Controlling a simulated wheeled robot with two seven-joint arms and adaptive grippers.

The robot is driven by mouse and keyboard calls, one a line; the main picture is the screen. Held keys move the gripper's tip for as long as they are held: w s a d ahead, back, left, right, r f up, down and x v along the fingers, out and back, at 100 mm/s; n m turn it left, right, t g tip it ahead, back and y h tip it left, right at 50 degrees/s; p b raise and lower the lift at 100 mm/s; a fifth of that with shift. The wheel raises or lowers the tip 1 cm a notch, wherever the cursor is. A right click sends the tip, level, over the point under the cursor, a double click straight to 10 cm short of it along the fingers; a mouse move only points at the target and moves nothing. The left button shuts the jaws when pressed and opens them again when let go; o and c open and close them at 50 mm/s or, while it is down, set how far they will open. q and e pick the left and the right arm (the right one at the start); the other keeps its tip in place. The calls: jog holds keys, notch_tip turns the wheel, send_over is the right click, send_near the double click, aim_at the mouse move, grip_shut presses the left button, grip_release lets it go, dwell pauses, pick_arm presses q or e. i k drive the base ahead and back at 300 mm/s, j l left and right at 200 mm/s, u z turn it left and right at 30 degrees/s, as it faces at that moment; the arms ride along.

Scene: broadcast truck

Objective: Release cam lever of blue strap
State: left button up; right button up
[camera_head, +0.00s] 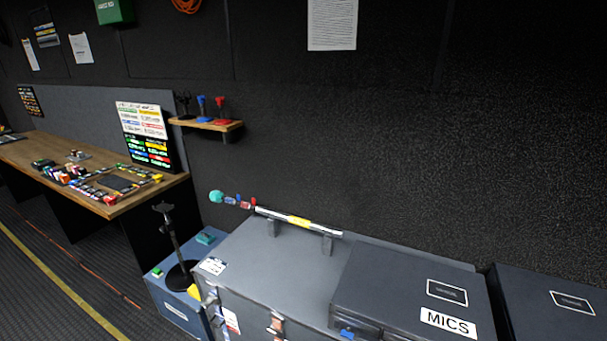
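No gripper of mine shows in the head view. A small blue piece (346,333) is at the bottom edge, by the front of the dark MICS case (407,285); it is cut off and I cannot tell whether it is the blue strap. No cam lever can be made out on it. A pole (270,213) with a yellow band lies across two dark supports on the grey case (262,256). Small blue and red pieces and a teal tip (216,196) are at its left end.
A blue box (177,316) with a black stand (171,235) is left of the grey case. A wooden desk (128,203) with small colourful items is at left. A wall shelf (207,125) holds black, blue and red objects. Another dark case (535,315) is at right. Floor at lower left is open.

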aim_at(209, 301)
jog(key=u, duration=1.1)
